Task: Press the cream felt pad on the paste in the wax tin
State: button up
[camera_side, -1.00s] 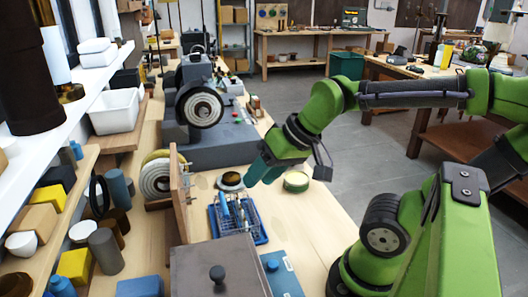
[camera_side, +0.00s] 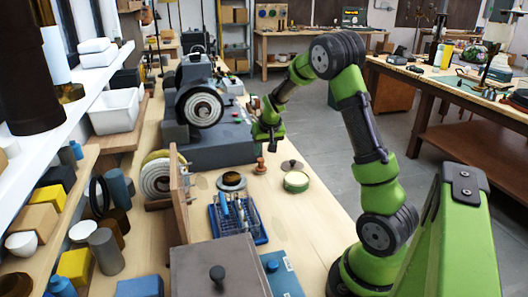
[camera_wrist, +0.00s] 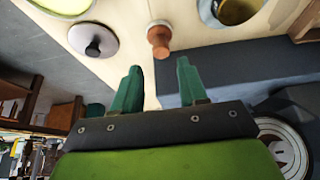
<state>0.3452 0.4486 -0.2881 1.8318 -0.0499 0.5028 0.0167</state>
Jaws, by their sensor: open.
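A round tin (camera_side: 296,182) with a pale greenish-cream top stands on the bench; its edge also shows at the top left of the wrist view (camera_wrist: 62,5). A small tool with a wooden knob (camera_side: 260,165) stands upright nearby; in the wrist view its knob (camera_wrist: 159,38) lies just beyond my fingertips. My gripper (camera_wrist: 157,75) is open and empty, apart from the tool, beside the grey machine in the side view.
A second round tin (camera_side: 231,182), dark brown inside, stands left of the pale tin. The grey polishing machine (camera_side: 215,140) is close behind my gripper. A blue rack of tools (camera_side: 238,218) and a grey lidded box (camera_side: 218,265) stand nearer. The bench right of the rack is clear.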

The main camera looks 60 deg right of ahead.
aim_at(262, 161)
jog(key=shift+x, duration=3.9)
jog(key=c, duration=0.7)
jog(key=shift+c, duration=0.3)
jog(key=shift+r, duration=2.45)
jog(key=shift+a, duration=0.1)
